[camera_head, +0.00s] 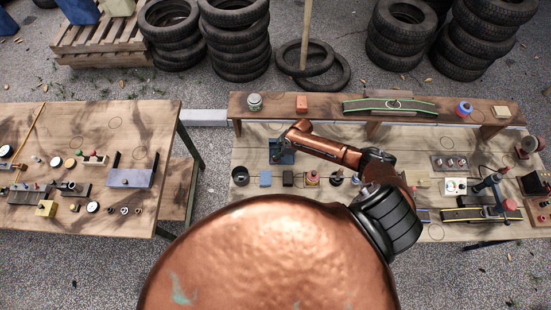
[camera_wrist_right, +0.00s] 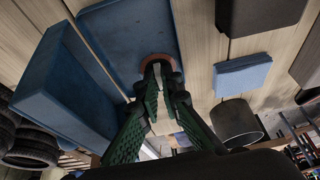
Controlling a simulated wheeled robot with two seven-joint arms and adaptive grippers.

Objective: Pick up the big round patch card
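In the head view my right arm reaches over the right table to a blue stand (camera_head: 281,152) at its left part. The right gripper (camera_head: 284,140) is small there and partly hidden by my arm. In the wrist view the two dark green fingers (camera_wrist_right: 165,78) come close together at a round thing with an orange-brown rim (camera_wrist_right: 160,58), which may be the big round patch card. It is against a blue plate (camera_wrist_right: 128,40). The fingertips cover much of it, and I cannot tell whether they grip it. My left gripper is not in view.
A dark cup (camera_head: 240,176), a blue block (camera_head: 265,178) and a dark block (camera_head: 288,178) stand close to the blue stand. A raised shelf (camera_head: 340,117) runs behind. The left table (camera_head: 85,128) holds many small parts.

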